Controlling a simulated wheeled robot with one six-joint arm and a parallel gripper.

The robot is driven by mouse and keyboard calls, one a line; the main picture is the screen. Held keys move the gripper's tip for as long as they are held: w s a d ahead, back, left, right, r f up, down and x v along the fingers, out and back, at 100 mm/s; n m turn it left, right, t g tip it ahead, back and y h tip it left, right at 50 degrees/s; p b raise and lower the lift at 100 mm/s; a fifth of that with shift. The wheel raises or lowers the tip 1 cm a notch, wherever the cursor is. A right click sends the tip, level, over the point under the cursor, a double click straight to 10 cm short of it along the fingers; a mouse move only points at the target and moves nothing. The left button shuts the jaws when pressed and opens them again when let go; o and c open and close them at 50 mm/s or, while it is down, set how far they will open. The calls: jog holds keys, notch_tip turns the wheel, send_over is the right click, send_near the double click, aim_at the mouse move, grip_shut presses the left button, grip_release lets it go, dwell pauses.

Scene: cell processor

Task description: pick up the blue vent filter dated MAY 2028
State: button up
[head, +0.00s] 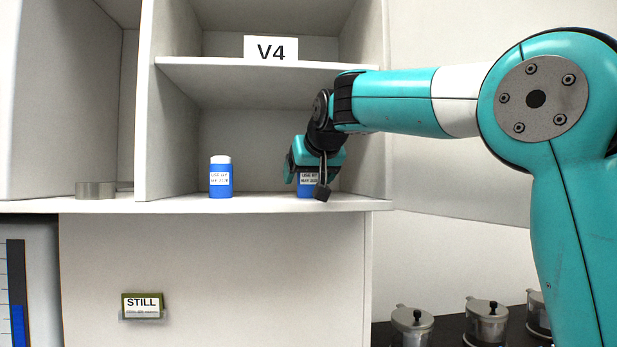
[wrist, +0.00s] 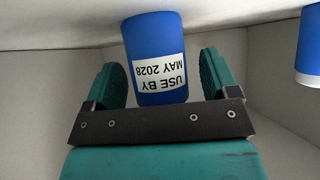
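The blue vent filter labelled "USE BY MAY 2028" (wrist: 155,50) appears upside down in the wrist view, between the two fingers of my gripper (wrist: 158,82). In the head view this filter (head: 308,183) stands on the lower shelf at the right, partly hidden by my gripper (head: 318,172). A second blue filter with a white cap (head: 221,178) stands upright to its left; its label is too small to read surely. It also shows at the wrist view's right edge (wrist: 309,50).
The shelf cubby (head: 265,203) has side walls close to my gripper and a shelf above marked V4 (head: 271,48). A grey round dish (head: 95,190) sits at the left. Several metal pots (head: 487,322) stand at lower right.

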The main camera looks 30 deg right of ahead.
jog(key=c, duration=1)
jog(key=shift+r, duration=0.1)
